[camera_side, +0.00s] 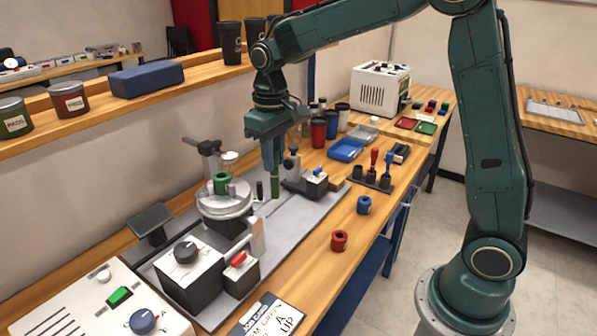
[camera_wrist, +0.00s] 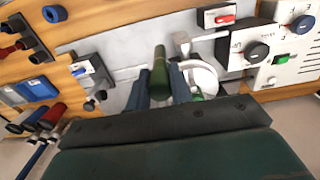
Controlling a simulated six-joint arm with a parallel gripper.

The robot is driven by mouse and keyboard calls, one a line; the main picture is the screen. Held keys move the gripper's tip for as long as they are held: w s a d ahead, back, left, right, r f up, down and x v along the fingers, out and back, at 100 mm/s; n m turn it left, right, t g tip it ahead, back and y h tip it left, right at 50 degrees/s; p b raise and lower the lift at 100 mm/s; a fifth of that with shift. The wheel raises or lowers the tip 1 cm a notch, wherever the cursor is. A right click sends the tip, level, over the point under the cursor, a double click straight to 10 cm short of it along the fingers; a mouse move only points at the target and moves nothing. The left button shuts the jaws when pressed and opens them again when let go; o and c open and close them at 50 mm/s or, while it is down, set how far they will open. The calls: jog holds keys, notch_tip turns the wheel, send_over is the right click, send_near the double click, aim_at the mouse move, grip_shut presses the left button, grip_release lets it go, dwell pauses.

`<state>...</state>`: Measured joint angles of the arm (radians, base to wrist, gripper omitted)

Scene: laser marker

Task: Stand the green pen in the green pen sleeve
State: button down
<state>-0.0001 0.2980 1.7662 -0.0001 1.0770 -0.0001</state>
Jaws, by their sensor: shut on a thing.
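My gripper (camera_side: 272,160) is shut on the green pen (camera_side: 275,186), which hangs upright below the fingers over the grey base plate. The wrist view shows the green pen (camera_wrist: 159,75) between the two fingers. The green pen sleeve (camera_side: 221,183) is a short green ring on the round silver table (camera_side: 224,205), to the left of the pen and apart from it. In the wrist view the sleeve (camera_wrist: 197,94) is mostly hidden behind a finger, with only a little green showing.
A clamp-like post on a dark block (camera_side: 305,182) stands just right of the pen. A blue sleeve (camera_side: 364,205) and a red sleeve (camera_side: 339,241) sit on the bench front. A black rack (camera_side: 371,180) holds red and blue pieces. A control box (camera_side: 190,275) stands in front of the round table.

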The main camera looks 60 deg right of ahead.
notch_tip(320, 180, up, 14)
jog(key=f, duration=0.1)
send_over(221, 179)
jog(key=d, duration=0.1)
jog(key=shift+w+f, duration=0.25)
jog(key=shift+f, duration=0.8)
jog(key=shift+w+f, duration=0.2)
jog(key=shift+f, duration=0.8)
notch_tip(221, 179, down, 8)
dwell(0.3)
jog(key=shift+f, duration=0.1)
jog(key=c, duration=1.3)
grip_release()
jog(key=shift+o, duration=0.2)
